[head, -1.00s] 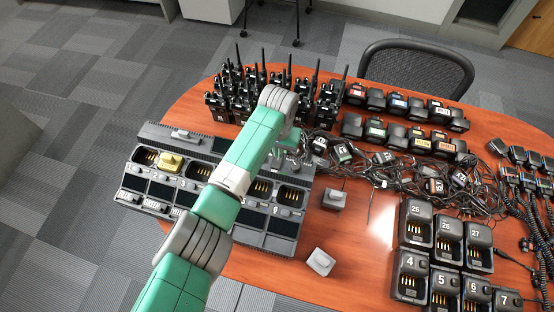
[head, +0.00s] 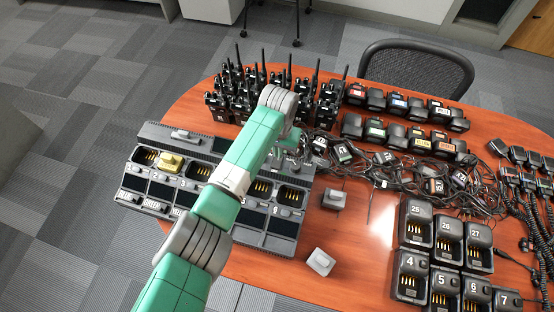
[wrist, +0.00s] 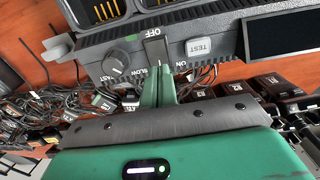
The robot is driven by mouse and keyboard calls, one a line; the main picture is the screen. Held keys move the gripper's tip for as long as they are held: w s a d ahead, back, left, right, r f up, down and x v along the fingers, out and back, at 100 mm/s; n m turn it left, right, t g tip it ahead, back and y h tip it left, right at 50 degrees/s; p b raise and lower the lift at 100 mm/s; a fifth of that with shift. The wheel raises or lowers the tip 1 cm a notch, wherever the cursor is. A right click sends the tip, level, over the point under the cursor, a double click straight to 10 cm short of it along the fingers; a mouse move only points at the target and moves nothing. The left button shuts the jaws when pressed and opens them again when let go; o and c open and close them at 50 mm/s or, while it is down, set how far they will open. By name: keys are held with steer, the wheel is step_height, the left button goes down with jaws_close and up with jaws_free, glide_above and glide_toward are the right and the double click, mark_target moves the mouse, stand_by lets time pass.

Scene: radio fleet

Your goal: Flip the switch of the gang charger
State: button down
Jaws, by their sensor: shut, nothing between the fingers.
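The gang charger (head: 284,226) is a long dark grey unit with numbered pockets on the left of the wooden table in the head view. In the wrist view its side panel (wrist: 228,50) fills the top, upside down. The switch (wrist: 155,46) is a dark upright piece between the OFF and ON labels. My gripper (wrist: 159,72) is shut and empty, with its green fingertips right at the switch's lower end. I cannot tell whether they touch it. In the head view my arm hides part of the charger, and the switch cannot be made out.
On the panel, a round knob (wrist: 116,63) is left of the switch and a TEST button (wrist: 198,47) right of it. Tangled cables (head: 400,172) lie beside the charger. Several radios (head: 232,98) stand behind it. Small grey blocks (head: 320,262) lie on the table to the right.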

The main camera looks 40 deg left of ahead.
steer(key=shift+f+b, duration=0.6)
steer(key=shift+f, duration=0.3)
stand_by(0.4)
steer(key=shift+r, duration=0.1)
step_height(320, 180, up, 7)
steer(key=p, duration=0.7)
stand_by(0.3)
